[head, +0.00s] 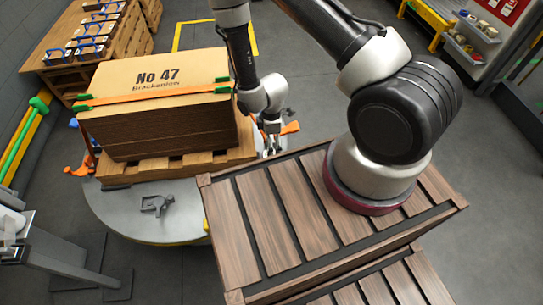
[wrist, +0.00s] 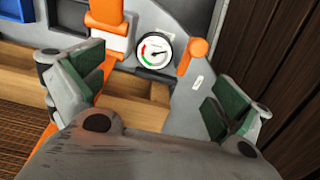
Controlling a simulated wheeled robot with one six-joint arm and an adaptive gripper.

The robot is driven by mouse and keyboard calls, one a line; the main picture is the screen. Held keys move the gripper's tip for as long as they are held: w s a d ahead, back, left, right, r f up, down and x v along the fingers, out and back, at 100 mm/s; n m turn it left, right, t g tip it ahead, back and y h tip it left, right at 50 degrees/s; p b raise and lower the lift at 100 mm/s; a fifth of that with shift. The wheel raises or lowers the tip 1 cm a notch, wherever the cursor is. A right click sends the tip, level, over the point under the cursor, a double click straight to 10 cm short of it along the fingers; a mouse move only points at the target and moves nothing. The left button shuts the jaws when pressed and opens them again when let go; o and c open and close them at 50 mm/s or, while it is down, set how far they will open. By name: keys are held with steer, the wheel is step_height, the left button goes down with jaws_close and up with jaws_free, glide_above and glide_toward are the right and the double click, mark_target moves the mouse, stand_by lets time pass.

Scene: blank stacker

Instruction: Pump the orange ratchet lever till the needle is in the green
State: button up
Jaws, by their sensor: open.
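In the wrist view the round white gauge (wrist: 154,51) sits on the grey ratchet body, with red and green marks at its left side. Its dark needle seems to point right, apart from the green; it is small to read. The orange ratchet lever (wrist: 192,56) with a round end stands just right of the gauge. My gripper (wrist: 150,86) is open and empty, its green-padded fingers apart, with the lever beyond and between them, not touched. In the head view my gripper (head: 271,140) is beside the box's right side, with orange (head: 291,128) showing behind it.
An orange strap (head: 160,94) runs over the cardboard box (head: 165,120) on a wooden pallet (head: 135,170). A grey round platform (head: 150,225) carries the pallet and a loose grey bracket (head: 156,205). A dark slatted wooden crate (head: 255,215) stands in front, close to my arm.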

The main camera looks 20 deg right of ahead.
step_height(320, 180, up, 10)
stand_by(0.6)
